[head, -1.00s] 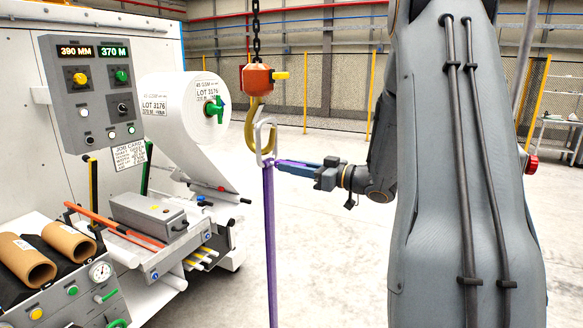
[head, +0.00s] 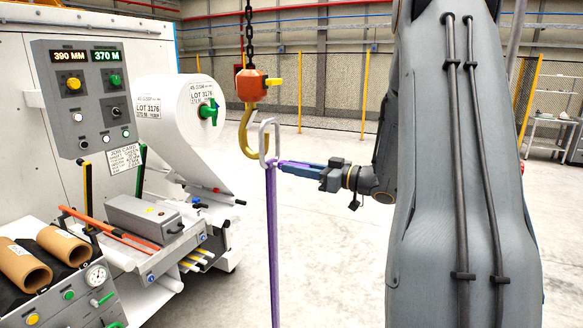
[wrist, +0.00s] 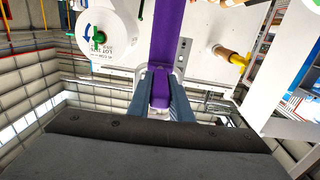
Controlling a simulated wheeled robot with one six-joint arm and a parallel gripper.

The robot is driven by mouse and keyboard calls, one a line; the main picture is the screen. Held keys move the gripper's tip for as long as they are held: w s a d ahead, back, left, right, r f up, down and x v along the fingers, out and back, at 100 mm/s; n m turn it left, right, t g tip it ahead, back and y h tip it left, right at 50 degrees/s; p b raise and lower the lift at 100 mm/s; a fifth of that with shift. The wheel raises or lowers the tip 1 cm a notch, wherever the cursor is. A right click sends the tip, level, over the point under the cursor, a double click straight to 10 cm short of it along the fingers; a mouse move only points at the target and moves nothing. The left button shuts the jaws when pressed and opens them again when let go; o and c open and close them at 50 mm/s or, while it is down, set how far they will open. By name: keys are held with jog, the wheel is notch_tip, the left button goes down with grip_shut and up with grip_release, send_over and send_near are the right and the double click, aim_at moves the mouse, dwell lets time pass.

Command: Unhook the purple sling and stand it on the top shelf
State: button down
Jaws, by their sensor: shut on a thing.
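The purple sling (head: 272,245) hangs upright as a long strap with a pale metal link (head: 277,135) at its top. My gripper (head: 277,166) is shut on the strap just below the link, reaching in from the right. In the wrist view the purple strap (wrist: 176,35) runs between the fingers of my gripper (wrist: 165,98). The yellow hook (head: 246,140) hangs under an orange block (head: 255,85) on a chain. The link is at the open right side of the hook, its left edge overlapping the hook tip in the picture. I cannot tell whether they touch. The top shelf is not clearly identifiable.
A machine with a control panel (head: 88,95), a white roll (head: 175,115) and brown cardboard cores (head: 25,262) stands at the left. A shelf rack (head: 550,118) stands far back at the right. The floor between is clear.

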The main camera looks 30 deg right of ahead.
jog(key=v, duration=0.4)
jog(key=shift+s+d+r, duration=0.1)
jog(key=shift+s+r, duration=0.05)
jog(key=shift+s, duration=0.05)
dwell(0.5)
jog(key=v, duration=0.6)
jog(key=shift+f, duration=0.3)
dwell(0.3)
